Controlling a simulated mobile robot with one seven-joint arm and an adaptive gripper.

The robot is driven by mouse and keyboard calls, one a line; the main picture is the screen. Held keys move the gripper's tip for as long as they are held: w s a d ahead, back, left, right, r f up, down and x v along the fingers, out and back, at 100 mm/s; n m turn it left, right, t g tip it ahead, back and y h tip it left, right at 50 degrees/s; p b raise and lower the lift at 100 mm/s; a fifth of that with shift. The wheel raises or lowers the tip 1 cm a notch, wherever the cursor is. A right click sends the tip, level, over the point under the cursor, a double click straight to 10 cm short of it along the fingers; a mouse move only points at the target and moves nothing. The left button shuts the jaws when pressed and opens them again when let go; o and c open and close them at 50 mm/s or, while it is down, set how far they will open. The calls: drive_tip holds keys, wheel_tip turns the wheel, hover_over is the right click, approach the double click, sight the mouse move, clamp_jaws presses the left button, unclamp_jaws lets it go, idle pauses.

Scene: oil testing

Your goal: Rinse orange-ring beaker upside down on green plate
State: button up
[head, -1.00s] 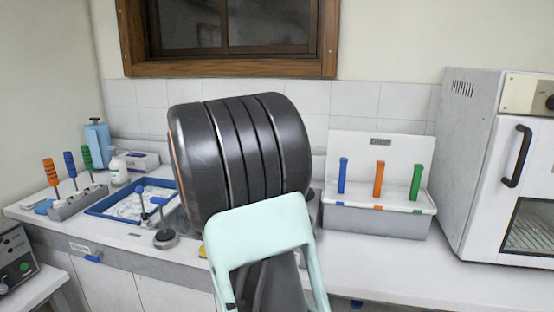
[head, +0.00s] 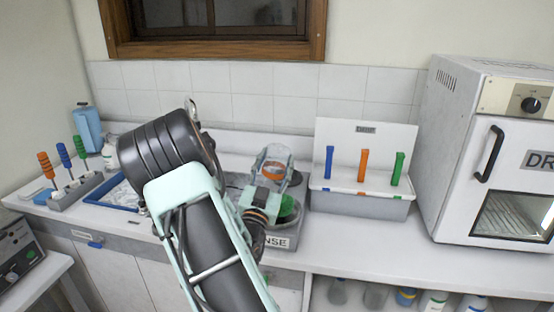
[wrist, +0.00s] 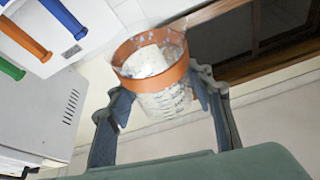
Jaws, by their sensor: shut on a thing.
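The orange-ring beaker (head: 271,171) is clear, with an orange band, and is held above the rinse station in the head view. My gripper (head: 272,163) is shut on it. In the wrist view the beaker (wrist: 158,68) sits between both fingers of my gripper (wrist: 162,98), with white markings on its wall and whitish matter seen inside or through it. I cannot tell for sure which way its mouth points. The green plate (head: 288,207) lies in the rinse station just below and right of my gripper, partly hidden by it.
A drying rack (head: 365,202) with blue, orange and green pegs stands just right of the rinse station (head: 280,242). A drying oven (head: 490,165) stands farther right. A blue tray (head: 105,206) and a brush holder (head: 75,191) are at left.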

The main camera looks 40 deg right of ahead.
sight(275, 180)
drive_tip(key=n+t, duration=0.1)
drive_tip(key=n, duration=0.2)
drive_tip(key=shift+a+y, duration=0.1)
drive_tip(key=shift+y, duration=0.3)
wheel_tip(275, 180, down, 6)
drive_tip(key=b, duration=0.7)
drive_tip(key=shift+w, duration=0.1)
drive_tip(key=o, duration=0.6)
drive_tip(key=c, duration=0.6)
drive_tip(key=shift+o, duration=0.2)
drive_tip(key=shift+f, duration=0.1)
